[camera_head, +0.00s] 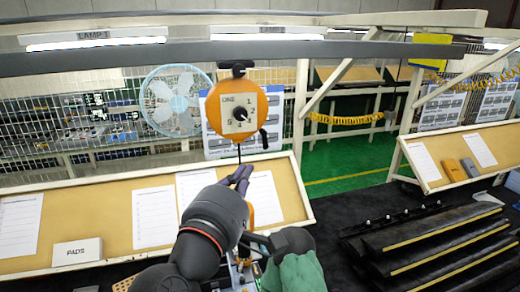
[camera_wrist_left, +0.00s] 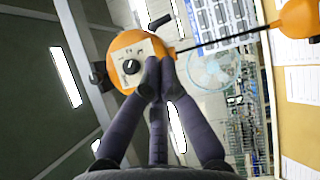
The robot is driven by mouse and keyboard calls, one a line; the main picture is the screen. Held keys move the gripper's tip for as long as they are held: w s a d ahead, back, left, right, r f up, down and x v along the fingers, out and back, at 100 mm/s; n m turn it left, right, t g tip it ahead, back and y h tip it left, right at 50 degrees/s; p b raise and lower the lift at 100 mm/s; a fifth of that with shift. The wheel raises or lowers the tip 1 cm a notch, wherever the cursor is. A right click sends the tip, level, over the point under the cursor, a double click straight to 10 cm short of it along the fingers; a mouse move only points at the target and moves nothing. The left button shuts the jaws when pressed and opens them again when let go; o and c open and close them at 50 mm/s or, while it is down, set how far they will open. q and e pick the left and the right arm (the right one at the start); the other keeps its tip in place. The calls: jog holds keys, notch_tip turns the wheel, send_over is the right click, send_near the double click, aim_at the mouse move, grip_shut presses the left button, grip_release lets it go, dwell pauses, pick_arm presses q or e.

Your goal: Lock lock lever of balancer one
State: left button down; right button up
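The balancer (camera_head: 236,108) is a round orange housing with a pale dial plate and black knob, hanging from the overhead rail. A small black lever (camera_head: 264,139) stands out at its lower right side. In the left wrist view the balancer (camera_wrist_left: 124,48) sits sideways, with the black lever (camera_wrist_left: 160,22) near the top. My left gripper (camera_head: 241,174) is raised just below the balancer in the head view. In the left wrist view its fingertips (camera_wrist_left: 160,68) come together in front of the housing edge, with nothing visible between them. Contact cannot be told. My right gripper is not identifiable.
A thin cable runs from the balancer to an orange tool part (camera_wrist_left: 300,18). A tilted tan board (camera_head: 100,205) with paper sheets and a PADS box (camera_head: 77,252) stands behind my arm. Dark trim strips (camera_head: 430,240) lie at right. A green item (camera_head: 293,273) is at bottom centre.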

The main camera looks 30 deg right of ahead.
aim_at(264, 143)
pick_arm(q)
jog(key=p+x, duration=0.1)
jog(key=x, duration=0.9)
jog(key=shift+w+d+f, duration=0.1)
jog(key=shift+d, duration=0.05)
